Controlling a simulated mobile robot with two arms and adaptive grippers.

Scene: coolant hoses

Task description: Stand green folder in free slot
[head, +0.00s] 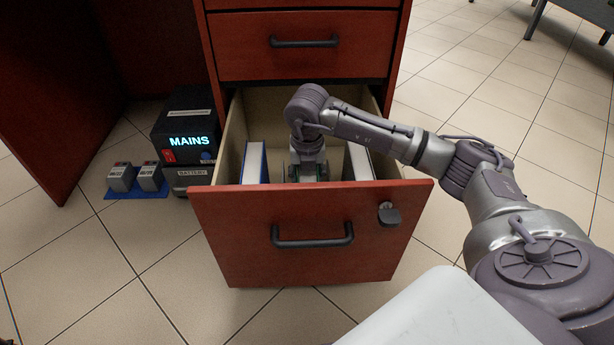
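The drawer (310,205) is pulled open and has binders standing in it. A folder with a blue cover and pale edge (254,163) stands at the left inside. Another pale-edged folder with a dark cover (359,162) stands at the right. My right gripper (307,172) points down into the drawer, in the space between these two folders. A small sliver of green, seemingly the green folder (323,179), shows at the gripper; most of it is hidden by the gripper and the drawer front. The fingertips are hidden, so their opening does not show. My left gripper is out of view.
A closed drawer (307,45) with a black handle is above. A lock with a key (388,214) sticks out of the open drawer's front. A MAINS box (187,137) and two grey blocks on a blue mat (136,192) stand left.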

